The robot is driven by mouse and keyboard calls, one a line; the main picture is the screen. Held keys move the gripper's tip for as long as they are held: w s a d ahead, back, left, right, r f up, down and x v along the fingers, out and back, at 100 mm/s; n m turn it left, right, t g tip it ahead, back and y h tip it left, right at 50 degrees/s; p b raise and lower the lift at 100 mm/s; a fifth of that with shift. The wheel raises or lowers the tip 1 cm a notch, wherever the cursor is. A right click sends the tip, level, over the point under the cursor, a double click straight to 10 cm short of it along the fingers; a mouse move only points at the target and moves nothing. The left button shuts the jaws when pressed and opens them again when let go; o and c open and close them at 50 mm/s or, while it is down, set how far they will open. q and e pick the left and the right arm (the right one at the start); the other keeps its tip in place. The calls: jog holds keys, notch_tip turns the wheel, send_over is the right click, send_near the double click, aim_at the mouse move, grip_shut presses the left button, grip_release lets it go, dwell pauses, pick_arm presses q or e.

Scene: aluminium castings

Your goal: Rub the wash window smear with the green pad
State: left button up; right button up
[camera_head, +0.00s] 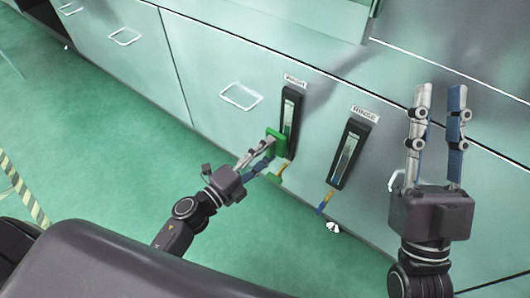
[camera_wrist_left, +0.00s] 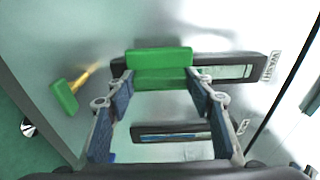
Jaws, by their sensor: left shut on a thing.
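The green pad (camera_head: 276,142) is held between the fingertips of my left gripper (camera_head: 268,148), at the lower left edge of the black-framed wash window (camera_head: 288,112). In the left wrist view the pad (camera_wrist_left: 160,60) lies across the fingertips of the left gripper (camera_wrist_left: 160,82) and covers the lower part of the wash window (camera_wrist_left: 230,71). I cannot tell whether it touches the glass. No smear can be made out; part of the glass is behind the pad. My right gripper (camera_head: 440,95) is open and empty, fingers pointing up, right of the rinse window.
The rinse window (camera_head: 350,152) is set in the same metal front, right of the wash window. A yellow handle with a green end (camera_wrist_left: 64,97) sticks out below the wash window. A blue and yellow one (camera_head: 325,201) is below the rinse window. Green floor lies open at left.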

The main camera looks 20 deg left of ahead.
pick_arm(q)
jog(key=shift+w+d, duration=0.15)
jog(key=shift+w, duration=0.3)
